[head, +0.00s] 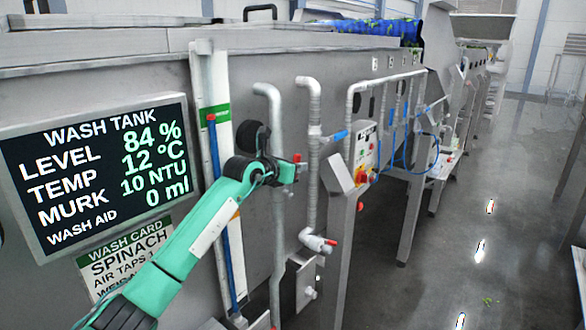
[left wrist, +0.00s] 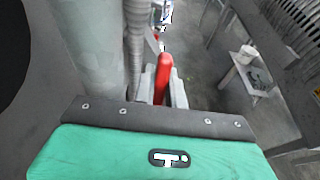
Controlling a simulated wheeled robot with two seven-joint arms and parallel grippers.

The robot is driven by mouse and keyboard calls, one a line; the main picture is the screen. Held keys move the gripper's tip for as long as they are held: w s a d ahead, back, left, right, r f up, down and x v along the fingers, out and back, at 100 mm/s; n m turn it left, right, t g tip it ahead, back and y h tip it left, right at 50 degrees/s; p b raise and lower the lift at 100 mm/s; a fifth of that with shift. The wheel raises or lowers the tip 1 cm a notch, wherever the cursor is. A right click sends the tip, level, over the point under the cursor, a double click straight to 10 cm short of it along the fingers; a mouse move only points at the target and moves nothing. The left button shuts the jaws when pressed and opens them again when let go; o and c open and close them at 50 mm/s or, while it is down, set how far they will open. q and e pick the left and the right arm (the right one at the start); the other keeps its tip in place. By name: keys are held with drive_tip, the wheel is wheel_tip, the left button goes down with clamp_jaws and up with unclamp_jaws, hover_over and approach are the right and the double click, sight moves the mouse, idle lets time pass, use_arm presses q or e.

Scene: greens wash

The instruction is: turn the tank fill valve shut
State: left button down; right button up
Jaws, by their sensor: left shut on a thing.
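My left gripper (head: 290,173) is at the upright grey pipe (head: 275,115) on the tank's side, right of the display. A red valve handle (head: 297,158) shows at its fingertips. In the left wrist view the red handle (left wrist: 164,76) stands up between the two fingers of my left gripper (left wrist: 164,92), which is shut on it. The valve body is hidden behind the gripper. The display (head: 98,175) reads WASH TANK, level 84 %, temp 12 °C, murk 10 NTU, wash aid 0 ml. My right gripper is not in view.
A second valve with a red handle (head: 330,242) sits lower on the neighbouring pipe (head: 312,130). A control box (head: 365,150) with buttons stands to the right. A wash card (head: 125,258) hangs under the display. Open floor (head: 480,200) lies at the right.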

use_arm(q)
drive_tip(key=c, duration=1.7)
unclamp_jaws()
drive_tip(key=shift+s+a+b, duration=0.35)
drive_tip(key=shift+s+b, duration=0.05)
drive_tip(key=shift+b, duration=0.1)
drive_tip(key=b+v, duration=0.6)
drive_tip(key=v, duration=0.6)
drive_tip(key=shift+s+a+r+b, duration=0.1)
drive_tip(key=shift+s+r+b, duration=0.15)
drive_tip(key=shift+r+b, duration=0.1)
drive_tip(key=shift+f, duration=0.1)
